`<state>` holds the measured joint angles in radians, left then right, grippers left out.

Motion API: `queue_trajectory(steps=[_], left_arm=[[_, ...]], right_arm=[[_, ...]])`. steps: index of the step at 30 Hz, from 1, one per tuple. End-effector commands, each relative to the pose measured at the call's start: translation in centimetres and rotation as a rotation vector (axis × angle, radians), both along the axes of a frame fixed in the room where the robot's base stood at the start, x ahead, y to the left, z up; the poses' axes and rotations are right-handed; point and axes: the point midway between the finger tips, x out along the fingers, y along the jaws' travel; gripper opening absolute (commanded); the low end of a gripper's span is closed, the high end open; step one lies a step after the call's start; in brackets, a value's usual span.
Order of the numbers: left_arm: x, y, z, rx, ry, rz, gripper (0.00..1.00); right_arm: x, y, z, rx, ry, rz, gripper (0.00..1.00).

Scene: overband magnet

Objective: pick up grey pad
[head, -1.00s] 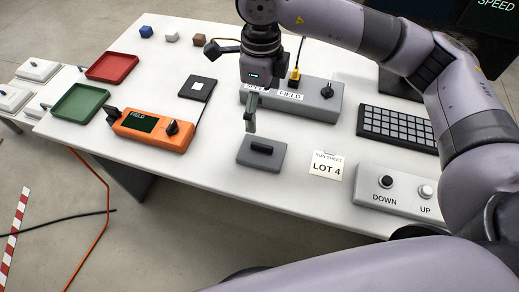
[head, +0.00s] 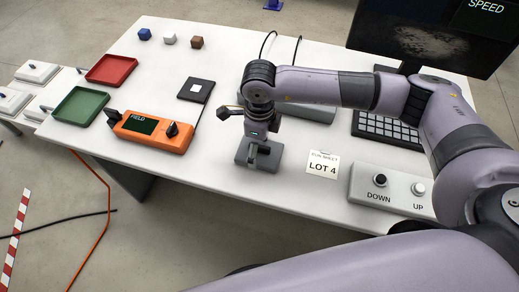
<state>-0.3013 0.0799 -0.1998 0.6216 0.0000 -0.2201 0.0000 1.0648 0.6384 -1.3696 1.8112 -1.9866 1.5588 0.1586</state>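The gripper covers most of the handle. I cannot tell whether the fingers are closed on it. The pad appears to rest on the table. My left gripper is not in view.
An orange FIELD meter (head: 155,133) stands left of the pad, with a black-framed white square (head: 196,90) behind it. The LOT 4 card (head: 322,165) and the DOWN/UP box (head: 395,190) are to the right. Green (head: 80,105) and red (head: 111,70) trays lie farther left.

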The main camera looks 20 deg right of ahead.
Motion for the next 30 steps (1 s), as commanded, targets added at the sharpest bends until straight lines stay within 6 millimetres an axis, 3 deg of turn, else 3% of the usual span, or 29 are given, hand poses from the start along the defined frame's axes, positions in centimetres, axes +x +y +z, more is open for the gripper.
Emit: queue_trajectory(steps=[3,11,30], left_arm=[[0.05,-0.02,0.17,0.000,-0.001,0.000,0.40],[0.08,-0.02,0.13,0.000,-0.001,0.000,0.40],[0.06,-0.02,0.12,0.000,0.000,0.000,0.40]], right_arm=[[-0.06,0.02,-1.18,0.000,0.002,0.001,0.98],[-0.01,0.03,-1.47,0.001,-0.001,0.001,0.98],[-0.02,0.04,-1.43,0.001,0.001,0.001,0.56]])
